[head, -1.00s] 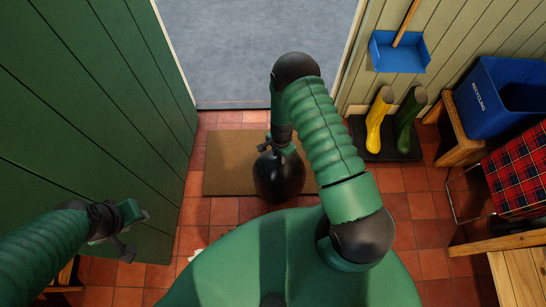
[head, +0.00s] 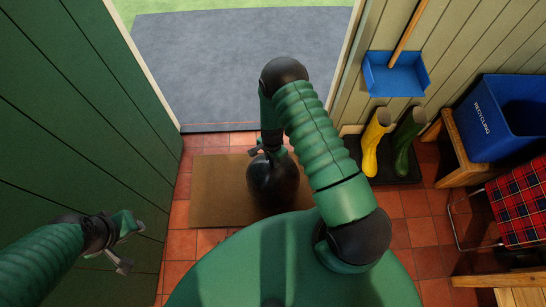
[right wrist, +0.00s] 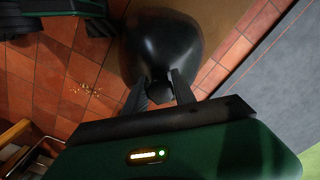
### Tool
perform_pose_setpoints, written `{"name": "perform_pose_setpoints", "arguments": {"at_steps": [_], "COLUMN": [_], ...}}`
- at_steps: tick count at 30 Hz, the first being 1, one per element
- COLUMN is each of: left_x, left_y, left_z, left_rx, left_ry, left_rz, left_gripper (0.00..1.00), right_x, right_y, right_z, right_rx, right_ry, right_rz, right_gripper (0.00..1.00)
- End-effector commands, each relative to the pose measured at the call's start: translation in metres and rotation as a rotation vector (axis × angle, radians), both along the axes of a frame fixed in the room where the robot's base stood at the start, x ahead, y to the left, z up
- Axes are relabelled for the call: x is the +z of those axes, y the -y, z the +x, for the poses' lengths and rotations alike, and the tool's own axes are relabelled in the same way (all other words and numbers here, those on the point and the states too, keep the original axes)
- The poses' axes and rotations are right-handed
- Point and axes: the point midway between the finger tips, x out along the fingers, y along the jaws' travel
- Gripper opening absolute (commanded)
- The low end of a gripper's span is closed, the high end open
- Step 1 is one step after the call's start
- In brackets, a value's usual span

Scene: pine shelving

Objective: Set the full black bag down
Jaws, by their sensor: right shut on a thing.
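The full black bag (head: 273,184) hangs from my right gripper (head: 268,152) over the brown doormat, in front of the open doorway. In the right wrist view the bag (right wrist: 160,45) is a round, shiny black shape, and the fingers of my right gripper (right wrist: 158,90) are closed on its gathered neck. I cannot tell whether the bag's underside touches the mat. My left gripper (head: 130,242) is at the lower left by the green wall, with its fingers apart and nothing between them.
The doormat (head: 218,190) lies on red tiles before the threshold. Grey paving (head: 220,65) outside is clear. Yellow and green boots (head: 375,142) stand on a black tray at right, below a blue dustpan (head: 396,74). A blue recycling bin (head: 500,120) sits on a wooden bench.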

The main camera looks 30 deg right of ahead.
Motion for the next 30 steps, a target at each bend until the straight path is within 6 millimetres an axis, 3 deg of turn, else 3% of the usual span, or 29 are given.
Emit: {"name": "perform_pose_setpoints", "arguments": {"at_steps": [2, 11, 12, 17, 25, 30], "left_x": [-0.013, -0.011, -0.011, -0.011, -0.010, 0.000], "left_y": [0.000, 0.000, 0.000, 0.000, 0.000, 0.000], "left_z": [0.000, 0.000, 0.000, 0.000, 0.000, 0.000], "left_rx": [0.000, 0.000, 0.000, 0.000, 0.000, 0.000], "left_ry": [-0.001, 0.000, 0.000, 0.000, 0.000, 0.000], "left_rz": [0.000, 0.000, 0.000, 0.000, 0.000, 0.000], "left_gripper": [0.36, 0.36, 0.36, 0.36, 0.36, 0.36], "right_x": [-0.015, -0.015, -0.016, -0.016, -0.015, 0.008], "right_y": [-0.002, -0.002, -0.002, -0.001, -0.001, -0.001], "right_z": [0.000, 0.001, 0.000, 0.000, 0.000, 0.001], "right_rx": [-0.002, -0.003, -0.003, -0.003, -0.003, -0.002], "right_ry": [0.001, 0.002, 0.000, 0.000, -0.001, 0.001], "right_rz": [0.000, 0.003, 0.003, 0.004, 0.005, 0.004], "right_gripper": [0.00, 0.00, 0.34, 0.53, 0.53, 0.53]}}
